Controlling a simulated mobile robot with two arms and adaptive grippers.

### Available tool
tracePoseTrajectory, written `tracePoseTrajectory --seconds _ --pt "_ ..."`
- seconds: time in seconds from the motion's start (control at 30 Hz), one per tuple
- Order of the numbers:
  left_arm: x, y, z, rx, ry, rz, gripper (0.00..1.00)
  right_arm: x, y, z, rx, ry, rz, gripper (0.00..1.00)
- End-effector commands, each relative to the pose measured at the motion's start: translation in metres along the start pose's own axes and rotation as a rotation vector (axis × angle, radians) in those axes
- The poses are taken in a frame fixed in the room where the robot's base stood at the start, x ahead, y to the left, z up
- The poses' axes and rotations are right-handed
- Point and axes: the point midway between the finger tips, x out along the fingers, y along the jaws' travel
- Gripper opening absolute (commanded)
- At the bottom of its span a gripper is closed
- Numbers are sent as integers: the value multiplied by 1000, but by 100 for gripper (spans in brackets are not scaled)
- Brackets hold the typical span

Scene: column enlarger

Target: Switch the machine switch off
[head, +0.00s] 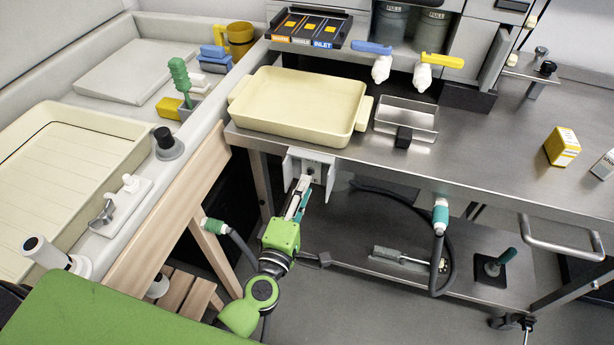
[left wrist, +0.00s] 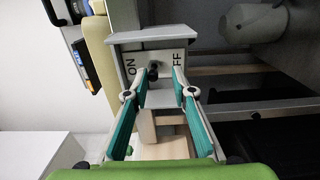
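The machine switch is a small black toggle (left wrist: 153,72) on a pale box under the steel bench edge. In the left wrist view its plate reads ON at left, with OFF partly hidden at right. I cannot tell clearly which way the toggle leans. In the head view the switch box (head: 313,168) hangs below the cream tray. My left gripper (head: 303,186) reaches up to the box from below. In the left wrist view the gripper (left wrist: 160,82) is open, its teal-padded fingers either side of the toggle, nearer the left finger. Contact cannot be told. My right gripper is not in view.
A cream tray (head: 300,104) stands on the steel bench (head: 480,150) above the switch box. A wooden frame (head: 195,190) stands left of my left arm. A hose with a teal fitting (head: 440,215) hangs at right. A lower shelf (head: 350,235) lies beneath.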

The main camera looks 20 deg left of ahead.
Motion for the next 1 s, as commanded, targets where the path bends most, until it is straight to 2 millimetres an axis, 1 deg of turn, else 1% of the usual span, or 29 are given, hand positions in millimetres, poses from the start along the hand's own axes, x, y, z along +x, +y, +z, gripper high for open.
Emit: tracePoseTrajectory --seconds 0.07,0.27,0.6,1.0 --pt "0 -5 0 0 0 0 24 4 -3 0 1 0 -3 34" --pt "-1 -2 0 -1 0 0 24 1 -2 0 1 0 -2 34" --pt "-8 1 0 0 0 -1 24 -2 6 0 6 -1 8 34" --pt "-31 0 0 0 -1 -1 24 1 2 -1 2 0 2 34"
